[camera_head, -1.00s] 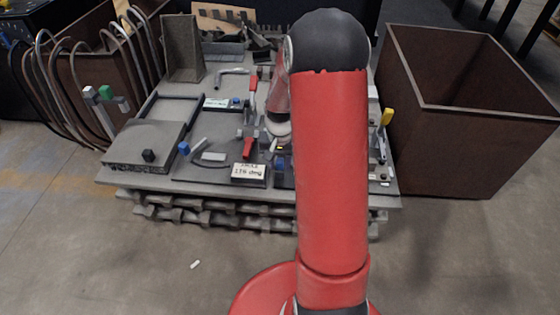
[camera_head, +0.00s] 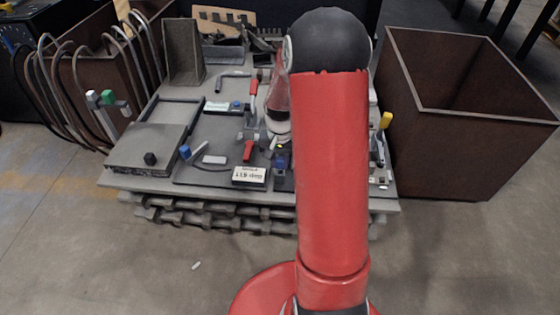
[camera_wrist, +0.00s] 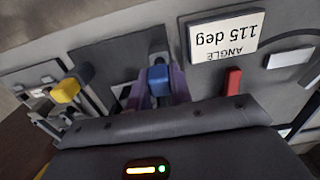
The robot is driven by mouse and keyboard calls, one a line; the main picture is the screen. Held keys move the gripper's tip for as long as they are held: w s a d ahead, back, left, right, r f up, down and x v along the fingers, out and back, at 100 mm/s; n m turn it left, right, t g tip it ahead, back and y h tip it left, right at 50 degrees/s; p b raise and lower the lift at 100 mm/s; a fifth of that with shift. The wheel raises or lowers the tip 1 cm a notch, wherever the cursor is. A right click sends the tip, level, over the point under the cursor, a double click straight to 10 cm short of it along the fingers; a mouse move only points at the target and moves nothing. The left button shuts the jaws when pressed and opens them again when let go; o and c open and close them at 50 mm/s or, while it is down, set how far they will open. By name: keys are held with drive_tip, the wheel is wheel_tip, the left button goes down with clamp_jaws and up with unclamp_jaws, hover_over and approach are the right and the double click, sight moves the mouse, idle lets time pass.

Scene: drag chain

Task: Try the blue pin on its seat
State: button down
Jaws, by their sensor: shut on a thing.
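In the wrist view the blue pin (camera_wrist: 159,80) shows as a blue block held between the two purple-grey fingers of my gripper (camera_wrist: 159,88). The gripper is shut on it. The pin is in front of a dark plate (camera_wrist: 105,72) on the bench, near a dark round spot. I cannot tell whether its tip is in a seat or only above it. In the head view a blue part (camera_head: 282,161) shows beside my red arm, at the bench's front edge. My arm hides most of that area.
An angle display (camera_wrist: 225,36) and a red handle (camera_wrist: 233,81) are close by the fingers. A yellow handle (camera_wrist: 66,90) is to the left. Another blue-ended piece (camera_head: 185,152) lies on the bench (camera_head: 150,183). An open brown bin (camera_head: 450,150) stands to the right.

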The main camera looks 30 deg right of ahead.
sight(280, 158)
drive_tip(key=shift+r, duration=1.85)
